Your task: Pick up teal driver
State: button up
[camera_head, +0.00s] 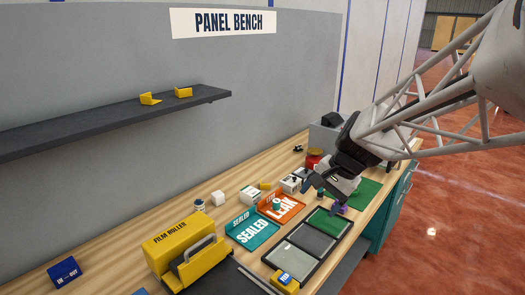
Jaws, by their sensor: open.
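My gripper (322,190) is open, reaching in from the right and angled down over the bench, just right of the orange LEAK tray (296,203). I see no clear grasp on anything. I cannot pick out the teal driver for certain. A small teal item (277,204) shows at the LEAK tray, apart from the gripper and to its left. A small purple item (341,209) lies just below the gripper. The gripper hides part of the bench behind it.
A teal SEALED tray (250,233) and a yellow film roller (186,245) stand on the wooden bench (110,250). A dark-framed panel tray (284,262) lies at the front. White boxes and a red item (313,161) stand further back. A grey shelf (100,124) hangs above.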

jog(key=w+d+f+m+y, duration=0.2)
jog(key=w+f+m, duration=0.15)
jog(key=w, duration=0.75)
jog(key=m+t+y, duration=0.3)
jog(key=m+t, duration=0.1)
jog(key=m, duration=0.5)
send_over(321, 190)
jog(key=s+a, duration=0.3)
jog(key=s, duration=0.7)
notch_tip(321, 190, down, 10)
jog(key=w+d+f+m+t+y, duration=0.1)
jog(key=w+d+f+m+t, duration=0.1)
jog(key=w+d+f+m, duration=0.3)
jog(key=w+d+f, duration=0.3)
jog(key=w+f, duration=0.1)
jog(key=shift+f+t, duration=0.2)
jog(key=shift+t, duration=0.1)
jog(key=shift+w, duration=0.1)
jog(key=shift+x, duration=1.2)
jog(key=shift+a, duration=0.1)
jog(key=shift+x, duration=2.55)
jog(key=shift+f, duration=0.1)
jog(key=shift+c, duration=0.4)
